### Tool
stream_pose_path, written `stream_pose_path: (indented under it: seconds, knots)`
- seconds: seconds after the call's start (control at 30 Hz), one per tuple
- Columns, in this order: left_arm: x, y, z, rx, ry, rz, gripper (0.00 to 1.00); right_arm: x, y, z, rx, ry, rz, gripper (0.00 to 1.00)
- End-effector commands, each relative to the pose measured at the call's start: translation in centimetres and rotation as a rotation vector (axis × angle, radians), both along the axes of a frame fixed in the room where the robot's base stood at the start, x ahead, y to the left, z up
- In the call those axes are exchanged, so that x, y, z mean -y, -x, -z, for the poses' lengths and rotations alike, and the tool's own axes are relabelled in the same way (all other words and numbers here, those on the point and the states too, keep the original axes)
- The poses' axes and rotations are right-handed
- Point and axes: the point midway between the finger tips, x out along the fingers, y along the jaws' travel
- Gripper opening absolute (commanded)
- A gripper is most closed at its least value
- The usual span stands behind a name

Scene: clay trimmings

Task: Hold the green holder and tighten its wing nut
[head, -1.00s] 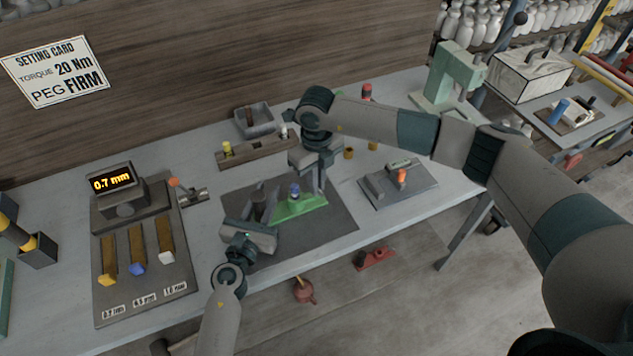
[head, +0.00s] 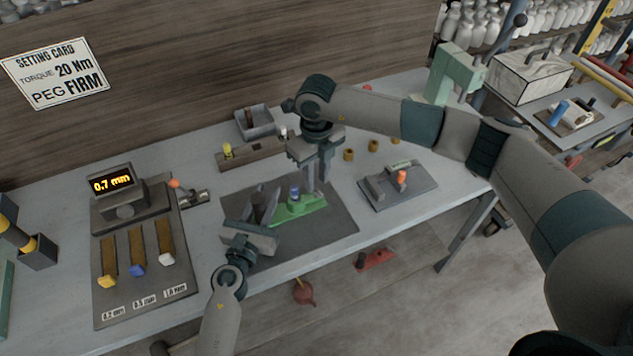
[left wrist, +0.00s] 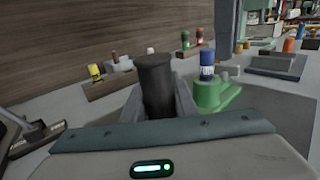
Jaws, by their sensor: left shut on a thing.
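The green holder (head: 300,208) lies on a dark mat on the bench, with an upright blue piece (head: 294,193) standing on it. In the left wrist view the holder (left wrist: 216,95) is at right, and the blue piece (left wrist: 207,66) has a white band. My left gripper (head: 262,203) is shut on a dark upright cylinder (left wrist: 155,85) at the holder's left end. My right gripper (head: 318,184) points down just right of the blue piece, fingers apart, with nothing seen between them. I cannot make out the wing nut's shape.
The dark mat (head: 335,228) is clear at right. A grey plate with an orange-topped piece (head: 402,177) lies further right. A gauge reading 0.7 mm (head: 112,183) stands at left. A rack with a yellow-topped peg (head: 227,150) and several brass cups are behind.

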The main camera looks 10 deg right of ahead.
Motion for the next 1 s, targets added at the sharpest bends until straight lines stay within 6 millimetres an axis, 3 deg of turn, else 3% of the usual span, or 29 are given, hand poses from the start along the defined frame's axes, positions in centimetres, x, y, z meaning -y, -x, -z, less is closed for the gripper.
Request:
stream_pose_path:
  seconds: [0.3, 0.5, 1.0]
  knots:
    - [0.0, 0.0, 0.1, -0.001, 0.001, 0.0, 0.0, 0.0, -0.1, -5.7, 0.002, 0.0, 0.001, 0.26]
    - [0.0, 0.0, 0.1, -0.001, 0.0, 0.0, 0.0, 0.0, -0.1, -8.2, 0.001, 0.0, 0.001, 0.26]
    - [0.0, 0.0, 0.1, -0.001, 0.0, 0.0, 0.0, 0.0, 0.0, -9.0, 0.0, 0.0, 0.001, 0.26]
